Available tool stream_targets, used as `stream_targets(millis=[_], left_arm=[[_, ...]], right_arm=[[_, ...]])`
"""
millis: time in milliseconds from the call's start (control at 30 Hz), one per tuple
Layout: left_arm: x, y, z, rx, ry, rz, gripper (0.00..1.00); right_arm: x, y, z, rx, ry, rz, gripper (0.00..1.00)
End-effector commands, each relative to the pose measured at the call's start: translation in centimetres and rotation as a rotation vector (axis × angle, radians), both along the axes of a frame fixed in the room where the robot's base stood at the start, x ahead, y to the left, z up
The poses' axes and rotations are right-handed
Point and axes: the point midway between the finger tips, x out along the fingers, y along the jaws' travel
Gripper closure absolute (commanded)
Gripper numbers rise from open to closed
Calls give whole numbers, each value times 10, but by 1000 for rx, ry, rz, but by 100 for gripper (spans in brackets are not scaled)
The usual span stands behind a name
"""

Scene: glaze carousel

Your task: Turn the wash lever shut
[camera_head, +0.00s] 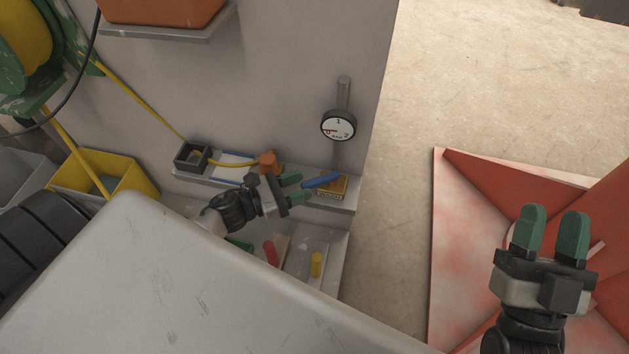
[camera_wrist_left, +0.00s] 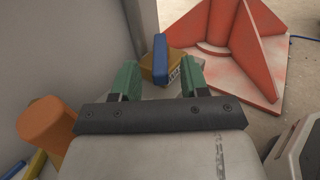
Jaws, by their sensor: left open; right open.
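A blue lever (camera_head: 321,180) sits on a small orange-yellow block (camera_head: 338,190) with a label too small to read, on the ledge below a round gauge (camera_head: 338,126). My left gripper (camera_head: 300,187) is open, with the lever's near end at its fingertips. In the left wrist view the lever (camera_wrist_left: 160,55) lies ahead, lined up with the gap between the green fingers (camera_wrist_left: 161,75). I cannot tell whether they touch it. My right gripper (camera_head: 555,222) is open and empty over the red-stained structure.
An orange knob (camera_head: 268,160) and a dark square cup (camera_head: 191,156) are on the same ledge. Red (camera_head: 271,253) and yellow (camera_head: 317,264) handles sit lower. A red finned structure (camera_head: 475,200) stands on the floor at right. A grey panel (camera_head: 150,290) fills the foreground.

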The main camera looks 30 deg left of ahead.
Motion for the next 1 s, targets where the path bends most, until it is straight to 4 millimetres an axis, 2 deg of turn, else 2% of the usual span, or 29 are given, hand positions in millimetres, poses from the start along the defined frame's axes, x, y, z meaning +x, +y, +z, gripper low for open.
stream_targets(millis=[100,233,600,667,900,1000], left_arm=[[16,-13,-1,-2,-1,0,55],[27,-21,-1,-1,1,1,55],[32,-25,0,-1,2,1,55],[32,-25,-1,-1,2,1,61],[32,-25,-1,-2,3,1,98],[32,-25,-1,-2,3,1,100]], right_arm=[[-4,0,4,16,-52,3,57],[-8,0,8,26,-91,5,57],[-10,-1,10,33,-111,6,57],[-10,-1,10,32,-110,6,57],[-9,-1,10,32,-110,6,57],[-9,-1,10,32,-110,6,57]])
